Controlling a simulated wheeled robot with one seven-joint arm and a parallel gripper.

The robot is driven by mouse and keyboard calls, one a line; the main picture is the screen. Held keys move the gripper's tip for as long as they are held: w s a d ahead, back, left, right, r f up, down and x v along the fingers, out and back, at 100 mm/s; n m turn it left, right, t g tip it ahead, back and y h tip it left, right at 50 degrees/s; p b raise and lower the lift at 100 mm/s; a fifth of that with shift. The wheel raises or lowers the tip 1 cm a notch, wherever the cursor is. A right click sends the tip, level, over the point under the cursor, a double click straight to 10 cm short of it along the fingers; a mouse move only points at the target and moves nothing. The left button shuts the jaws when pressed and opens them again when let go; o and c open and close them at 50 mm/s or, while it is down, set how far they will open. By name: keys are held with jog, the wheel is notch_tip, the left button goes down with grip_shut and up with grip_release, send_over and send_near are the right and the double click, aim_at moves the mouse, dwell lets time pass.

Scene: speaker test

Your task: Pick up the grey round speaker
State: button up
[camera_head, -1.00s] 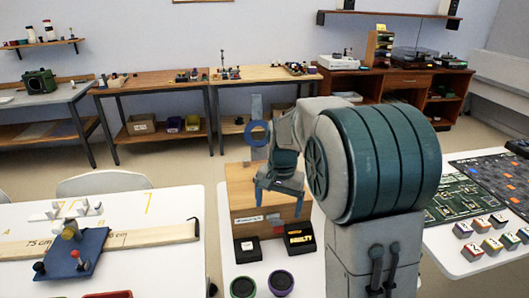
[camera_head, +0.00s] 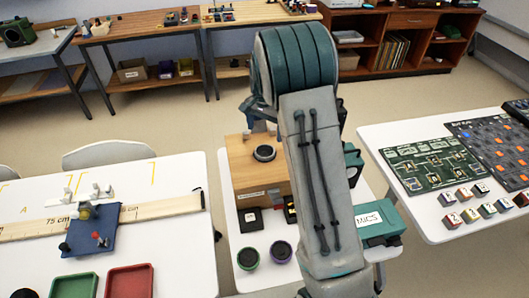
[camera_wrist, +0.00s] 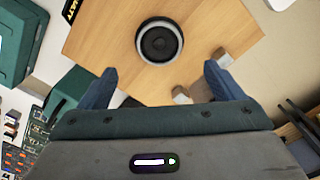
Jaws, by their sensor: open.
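The grey round speaker (camera_head: 264,153), a dark cone in a grey rim, lies face up on the wooden box (camera_head: 262,179). In the wrist view the speaker (camera_wrist: 159,42) sits on the box top (camera_wrist: 108,40), beyond the fingertips and roughly centred between them. My gripper (camera_wrist: 160,72) is open, its two blue fingers wide apart with nothing between them. The fingers look apart from the speaker; their height above it is unclear. In the head view my arm hides most of the gripper.
Two small posts (camera_wrist: 181,95) (camera_wrist: 222,58) stand by the box edge near my fingers. Green-rimmed (camera_head: 248,258) and purple-rimmed (camera_head: 280,252) round speakers stand in front. A teal MICS box (camera_head: 378,224) is at the right, and a black box (camera_head: 250,220) before the wooden box.

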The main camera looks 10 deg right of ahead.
aim_at(265, 150)
notch_tip(265, 150, down, 8)
jog(key=shift+s+f+p, duration=0.1)
jog(key=shift+f+p, duration=0.15)
jog(key=shift+p, duration=0.95)
jog(key=c, duration=1.4)
jog(key=shift+r, duration=0.1)
